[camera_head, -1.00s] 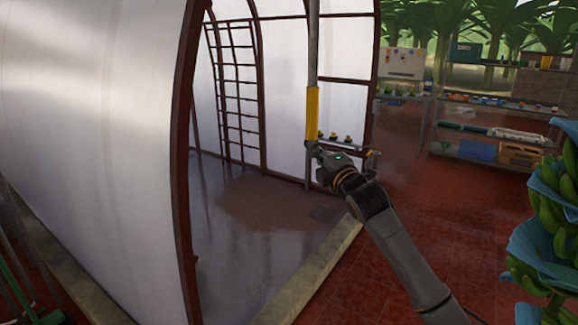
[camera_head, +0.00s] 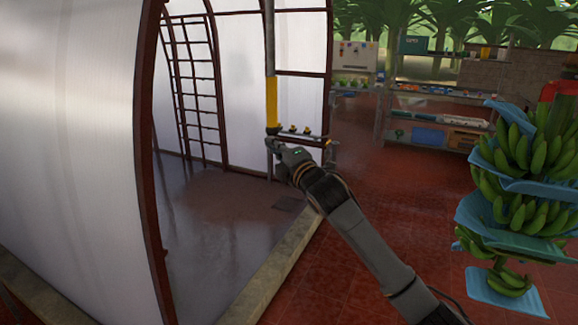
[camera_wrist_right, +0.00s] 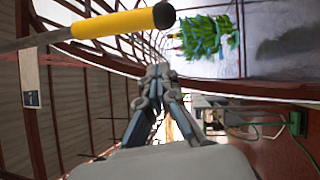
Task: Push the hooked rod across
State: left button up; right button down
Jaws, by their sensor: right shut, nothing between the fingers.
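The hooked rod (camera_head: 271,100) hangs upright in the head view, a grey pole with a yellow grip at its lower end. Its upper end and hook are out of frame. My right gripper (camera_head: 273,144) is just below the yellow grip in that view. In the right wrist view, the yellow grip with its black end cap (camera_wrist_right: 120,22) lies across the upper left. The shut, empty fingertips (camera_wrist_right: 158,72) show below the cap with a visible gap in the picture. I cannot tell the true distance. My left gripper is not in view.
A green banana bunch (camera_head: 520,150) with blue sheets hangs at the right. A white-walled tunnel (camera_head: 70,150) with dark red frames stands at the left, with a ladder-like rack (camera_head: 195,85) inside. Shelves (camera_head: 440,115) stand at the back. Red floor (camera_head: 395,200) lies clear between.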

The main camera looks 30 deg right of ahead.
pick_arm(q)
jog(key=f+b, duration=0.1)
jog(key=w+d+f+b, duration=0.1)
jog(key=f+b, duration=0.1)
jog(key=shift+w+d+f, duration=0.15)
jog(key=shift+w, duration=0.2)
pick_arm(e)
jog(key=s+d+f, duration=0.1)
jog(key=s+f, duration=0.1)
jog(key=s, duration=0.5)
jog(key=shift+d, duration=0.35)
jog(key=shift+r, duration=0.1)
